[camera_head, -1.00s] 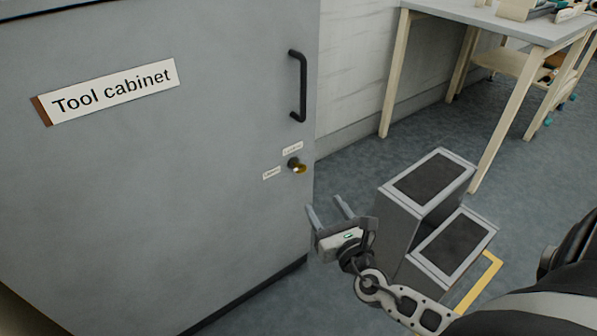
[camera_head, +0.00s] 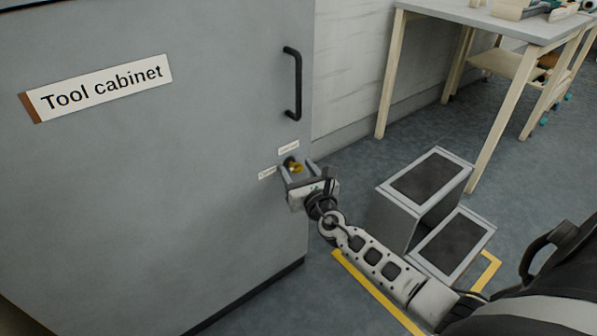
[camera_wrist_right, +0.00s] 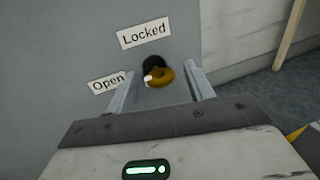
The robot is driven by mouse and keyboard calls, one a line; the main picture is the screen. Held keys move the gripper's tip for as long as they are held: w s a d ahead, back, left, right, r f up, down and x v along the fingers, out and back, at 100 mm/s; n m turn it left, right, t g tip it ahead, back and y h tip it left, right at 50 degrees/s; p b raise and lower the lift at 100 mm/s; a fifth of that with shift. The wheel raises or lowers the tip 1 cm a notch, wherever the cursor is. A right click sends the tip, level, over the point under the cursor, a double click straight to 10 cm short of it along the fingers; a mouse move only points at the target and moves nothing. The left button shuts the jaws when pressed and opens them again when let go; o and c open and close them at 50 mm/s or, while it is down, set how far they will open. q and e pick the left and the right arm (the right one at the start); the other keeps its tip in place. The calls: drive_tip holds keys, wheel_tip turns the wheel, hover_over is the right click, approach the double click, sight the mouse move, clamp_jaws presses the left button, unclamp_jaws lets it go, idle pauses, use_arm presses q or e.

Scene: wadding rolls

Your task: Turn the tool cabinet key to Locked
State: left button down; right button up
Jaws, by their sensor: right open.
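The grey tool cabinet (camera_head: 150,190) fills the left of the head view, with a "Tool cabinet" sign (camera_head: 100,88) on its door. The brass key (camera_wrist_right: 162,77) sits in a dark lock on the door, and it also shows in the head view (camera_head: 295,168). A "Locked" label (camera_wrist_right: 145,33) is above the lock and an "Open" label (camera_wrist_right: 108,83) is to its left. My right gripper (camera_wrist_right: 160,85) is open, its fingers on either side of the key; I cannot tell whether they touch it. My left gripper is not in view.
A black door handle (camera_head: 293,84) is above the lock. A grey step stool (camera_head: 395,218) stands on the floor right of the cabinet, beside yellow floor tape (camera_head: 375,290). A workbench (camera_head: 480,20) stands at the back right.

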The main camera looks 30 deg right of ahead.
drive_tip(key=c, duration=1)
